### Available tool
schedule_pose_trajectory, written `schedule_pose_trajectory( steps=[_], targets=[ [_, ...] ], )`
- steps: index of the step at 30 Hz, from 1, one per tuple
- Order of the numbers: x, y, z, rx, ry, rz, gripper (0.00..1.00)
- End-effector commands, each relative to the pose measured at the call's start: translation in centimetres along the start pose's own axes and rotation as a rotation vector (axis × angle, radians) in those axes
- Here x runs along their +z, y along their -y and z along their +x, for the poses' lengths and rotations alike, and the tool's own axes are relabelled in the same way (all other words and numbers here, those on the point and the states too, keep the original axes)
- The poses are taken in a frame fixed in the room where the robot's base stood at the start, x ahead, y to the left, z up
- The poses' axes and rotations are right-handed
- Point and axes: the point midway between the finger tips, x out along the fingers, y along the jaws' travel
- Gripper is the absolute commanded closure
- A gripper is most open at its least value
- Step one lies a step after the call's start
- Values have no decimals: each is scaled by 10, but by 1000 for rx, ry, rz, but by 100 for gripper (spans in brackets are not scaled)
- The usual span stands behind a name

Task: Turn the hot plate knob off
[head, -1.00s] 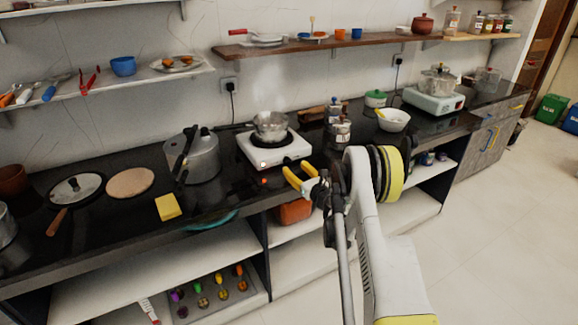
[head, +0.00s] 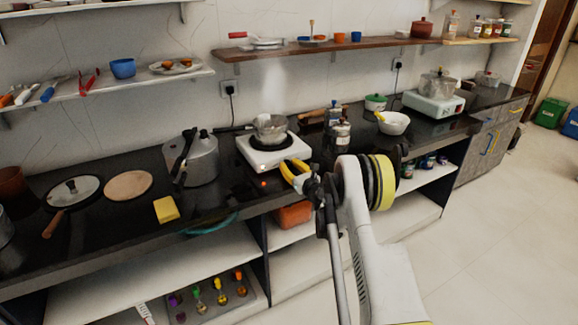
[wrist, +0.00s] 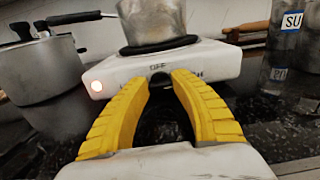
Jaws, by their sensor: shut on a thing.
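The white hot plate (head: 274,150) stands on the black counter with a metal pot (head: 270,127) on its burner. My gripper (head: 288,168) is at the hot plate's front. In the wrist view my yellow fingers (wrist: 163,80) close on the knob from both sides. The fingertips hide much of the knob, and its pointer cannot be made out.
A pressure cooker (head: 203,158) stands left of the hot plate. A moka pot (head: 341,138) and a white bowl (head: 393,123) stand to the right. A yellow sponge (head: 166,209) lies near the counter's front edge. A second hot plate (head: 433,103) is farther right.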

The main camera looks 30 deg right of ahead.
Motion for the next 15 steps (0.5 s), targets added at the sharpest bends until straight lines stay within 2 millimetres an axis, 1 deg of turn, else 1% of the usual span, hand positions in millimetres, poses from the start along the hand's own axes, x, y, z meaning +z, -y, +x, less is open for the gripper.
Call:
schedule_pose_trajectory(
  steps=[2, 9, 15],
  targets=[
    [0, 0, 0, 0, 0, -14, 100],
    [0, -1, 0, 0, 0, -220, 100],
    [0, -1, 0, 0, 0, -261, 100]
  ],
)
